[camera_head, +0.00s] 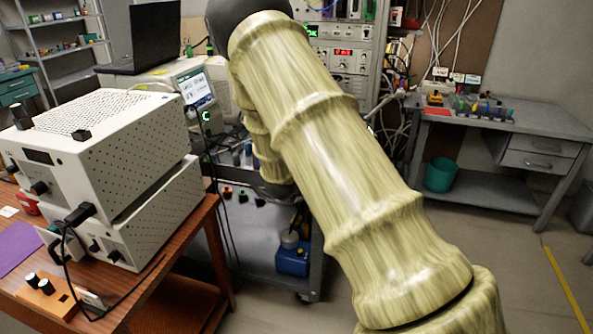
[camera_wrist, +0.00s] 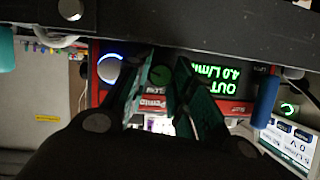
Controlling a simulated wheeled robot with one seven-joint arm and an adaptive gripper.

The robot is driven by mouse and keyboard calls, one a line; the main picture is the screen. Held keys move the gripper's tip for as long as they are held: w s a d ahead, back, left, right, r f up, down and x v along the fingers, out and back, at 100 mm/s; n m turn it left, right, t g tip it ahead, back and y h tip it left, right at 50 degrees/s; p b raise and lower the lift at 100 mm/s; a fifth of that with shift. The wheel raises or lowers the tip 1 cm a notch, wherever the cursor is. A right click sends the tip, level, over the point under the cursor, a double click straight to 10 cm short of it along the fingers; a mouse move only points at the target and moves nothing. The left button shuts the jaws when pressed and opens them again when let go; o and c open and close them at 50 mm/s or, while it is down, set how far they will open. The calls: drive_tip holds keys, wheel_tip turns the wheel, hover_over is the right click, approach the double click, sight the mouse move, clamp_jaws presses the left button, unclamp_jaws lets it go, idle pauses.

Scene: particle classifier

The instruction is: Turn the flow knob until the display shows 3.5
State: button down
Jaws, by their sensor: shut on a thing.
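In the wrist view, a panel appears upside down. Its dark display (camera_wrist: 240,82) has green text that reads "OUT 4.0 L/min". In the head view my arm covers the gripper and the knob.
A blue-ringed round part (camera_wrist: 109,68) lies left of the fingers, and a blue handle-like part (camera_wrist: 266,100) lies to the right. In the head view, white perforated instruments (camera_head: 130,160) stand on a wooden table at left. A grey desk (camera_head: 530,120) stands at right.

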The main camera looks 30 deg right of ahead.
drive_tip(key=shift+r+p, duration=0.1)
drive_tip(key=shift+p, duration=0.25)
drive_tip(key=shift+n+g, duration=0.3)
drive_tip(key=shift+n, duration=0.2)
drive_tip(key=c, duration=1.5)
unclamp_jaws()
drive_tip(key=v, duration=1.2)
drive_tip(key=shift+a+f, duration=0.15)
drive_tip(key=shift+f, duration=0.1)
